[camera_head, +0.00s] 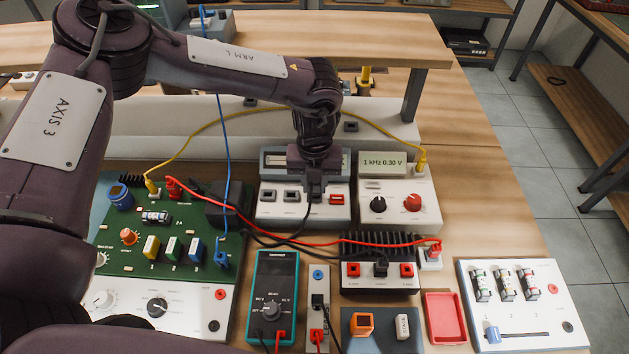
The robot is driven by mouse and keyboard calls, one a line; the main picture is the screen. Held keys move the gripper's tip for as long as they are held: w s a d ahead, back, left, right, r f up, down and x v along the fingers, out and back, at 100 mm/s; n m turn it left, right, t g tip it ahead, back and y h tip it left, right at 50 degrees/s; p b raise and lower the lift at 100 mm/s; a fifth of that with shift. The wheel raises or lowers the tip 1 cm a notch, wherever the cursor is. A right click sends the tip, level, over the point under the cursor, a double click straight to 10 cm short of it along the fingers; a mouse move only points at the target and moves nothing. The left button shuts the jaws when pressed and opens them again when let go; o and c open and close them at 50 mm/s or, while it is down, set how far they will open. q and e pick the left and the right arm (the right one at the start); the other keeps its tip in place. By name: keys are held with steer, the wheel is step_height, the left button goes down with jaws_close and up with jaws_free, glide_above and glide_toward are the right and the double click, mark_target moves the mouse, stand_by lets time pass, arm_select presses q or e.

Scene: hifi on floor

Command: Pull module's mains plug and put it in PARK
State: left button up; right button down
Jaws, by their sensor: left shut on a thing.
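My left gripper (316,178) reaches down from above and is shut on a black plug (315,190) at the front of the white mains unit (275,212). The fingers hide much of the plug, so I cannot tell whether it is seated or raised. A black cable (300,222) hangs from it and curves down towards the black-finned module (380,262). A narrow white panel (318,284) with a blue jack, a black part and a red plug stands in front; its lettering is too small to read surely. My right gripper is not in view.
A green circuit board (185,258), a teal multimeter (275,285) and a meter box reading 1 kHz 0.30 V (398,190) crowd the bench. A red tray (444,318) and a slider panel (515,300) lie right. Red, yellow and blue leads cross the area.

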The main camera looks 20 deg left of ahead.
arm_select(q)
steer(key=shift+f, duration=0.45)
stand_by(0.3)
stand_by(0.3)
steer(key=o, duration=1)
steer(key=shift+r, duration=0.15)
step_height(320, 180, up, 7)
steer(key=shift+b, duration=1)
steer(key=shift+r, duration=0.55)
step_height(320, 180, up, 4)
steer(key=p, duration=0.4)
steer(key=shift+r, duration=0.2)
